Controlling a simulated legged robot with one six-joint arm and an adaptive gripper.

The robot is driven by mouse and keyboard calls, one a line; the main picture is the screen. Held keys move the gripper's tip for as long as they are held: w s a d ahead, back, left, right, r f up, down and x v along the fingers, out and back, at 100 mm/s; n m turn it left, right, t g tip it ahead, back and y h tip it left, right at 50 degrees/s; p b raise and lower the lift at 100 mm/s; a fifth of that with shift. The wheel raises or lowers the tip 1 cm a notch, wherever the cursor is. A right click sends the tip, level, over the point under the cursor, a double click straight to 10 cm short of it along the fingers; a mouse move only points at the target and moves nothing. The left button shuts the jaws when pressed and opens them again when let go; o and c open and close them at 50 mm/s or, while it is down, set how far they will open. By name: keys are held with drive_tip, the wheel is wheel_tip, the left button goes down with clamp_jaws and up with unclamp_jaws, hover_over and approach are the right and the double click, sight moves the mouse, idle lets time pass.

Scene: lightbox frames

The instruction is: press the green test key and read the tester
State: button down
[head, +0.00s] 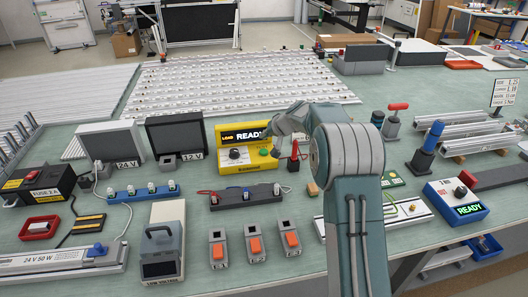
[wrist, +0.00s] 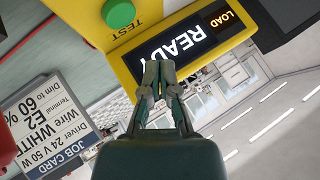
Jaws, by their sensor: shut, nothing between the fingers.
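The yellow tester (head: 224,166) stands on the bench left of my arm, with a knob on its face. Its dark display (head: 248,132) reads LOAD and READY, and it also shows upside down in the wrist view (wrist: 181,45). The green test key (head: 264,152) is on the tester's face below the display. In the wrist view the green key (wrist: 119,13) is at the top, by the word TEST. My gripper (wrist: 159,65) is shut and empty, its fingertips in front of the display edge and off to the side of the key. Whether it touches the tester I cannot tell.
A job card (wrist: 50,128) reads driver 24 V 50 W, wire WHITE, terminal E2, dim to 60 %. A terminal strip (head: 245,194) and several orange switches (head: 255,245) are in front of the tester. A blue box (head: 462,206) showing READY is at the right.

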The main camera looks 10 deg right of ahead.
sight(261, 150)
drive_tip(key=shift+a+f, duration=0.1)
drive_tip(key=shift+f, duration=1.9)
drive_tip(key=shift+f, duration=0.15)
drive_tip(key=shift+f, duration=0.15)
drive_tip(key=shift+s+f, duration=0.1)
drive_tip(key=shift+f, duration=0.45)
idle(0.7)
drive_tip(key=shift+r, duration=0.95)
drive_tip(key=shift+r, duration=0.15)
drive_tip(key=shift+r, duration=2.4)
